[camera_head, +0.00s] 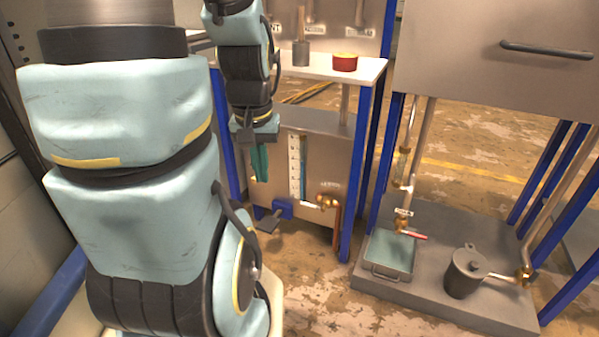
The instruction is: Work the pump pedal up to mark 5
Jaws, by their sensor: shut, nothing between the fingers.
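The pump pedal (268,223) is a dark flat plate low at the front of a steel cabinet, beside a blue block (284,208). A white upright scale with marks (295,168) is on the cabinet front, above and right of the pedal. A thin tube runs along its right side; the numbers and level are too small to read. My gripper (260,178) points down with its green fingers shut and empty. In the picture it is above the pedal and left of the scale, apart from the pedal.
A brass valve (326,201) sits right of the scale. At right, a low grey platform (425,295) bears a tray (388,256) and a dark lidded pot (463,273). Blue posts (359,150) frame the cabinet.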

